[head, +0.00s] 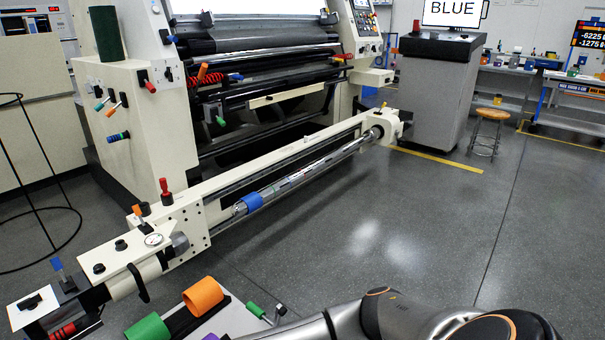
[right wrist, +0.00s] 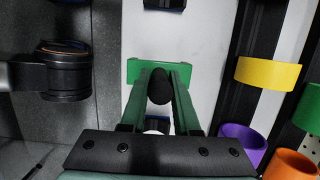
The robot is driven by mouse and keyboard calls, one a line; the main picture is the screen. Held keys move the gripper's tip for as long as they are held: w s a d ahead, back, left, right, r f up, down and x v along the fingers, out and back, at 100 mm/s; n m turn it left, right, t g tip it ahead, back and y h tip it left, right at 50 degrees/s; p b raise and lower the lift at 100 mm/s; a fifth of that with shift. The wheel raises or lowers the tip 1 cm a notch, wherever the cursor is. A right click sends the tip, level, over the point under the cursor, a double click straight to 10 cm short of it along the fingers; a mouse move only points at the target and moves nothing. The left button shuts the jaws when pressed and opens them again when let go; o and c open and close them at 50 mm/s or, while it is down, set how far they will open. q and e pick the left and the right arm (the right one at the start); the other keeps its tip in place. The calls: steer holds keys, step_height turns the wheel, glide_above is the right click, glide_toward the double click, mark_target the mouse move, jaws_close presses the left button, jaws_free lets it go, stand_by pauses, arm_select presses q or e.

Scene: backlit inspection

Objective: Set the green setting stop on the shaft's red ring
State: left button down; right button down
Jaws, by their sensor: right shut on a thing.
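The shaft (head: 335,158) runs along the cream beam of the machine in the head view. A blue collar (head: 252,201) sits on its near part. Small coloured bands show beyond the collar, but I cannot tell the red ring for certain. The green setting stop (right wrist: 133,72), with a dark rounded knob, is between the fingers of my right gripper (right wrist: 160,95) in the right wrist view. This gripper is shut on it, above a pale surface. The stop seems to show at the bottom of the head view (head: 257,310). My left gripper is not in view.
A pale tray (head: 232,319) at the bottom of the head view bears an orange sleeve (head: 203,296) and a green sleeve (head: 147,328). A yellow ring (right wrist: 268,73) and a purple ring (right wrist: 241,140) show in the right wrist view. The floor right of the shaft is clear.

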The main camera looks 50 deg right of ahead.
steer(key=shift+a+p+v, duration=0.25)
steer(key=shift+p+v, duration=0.5)
steer(key=shift+v, duration=0.3)
steer(key=shift+a+p+v, duration=0.25)
steer(key=shift+p+v, duration=0.45)
steer(key=shift+v, duration=0.35)
steer(key=shift+r, duration=0.1)
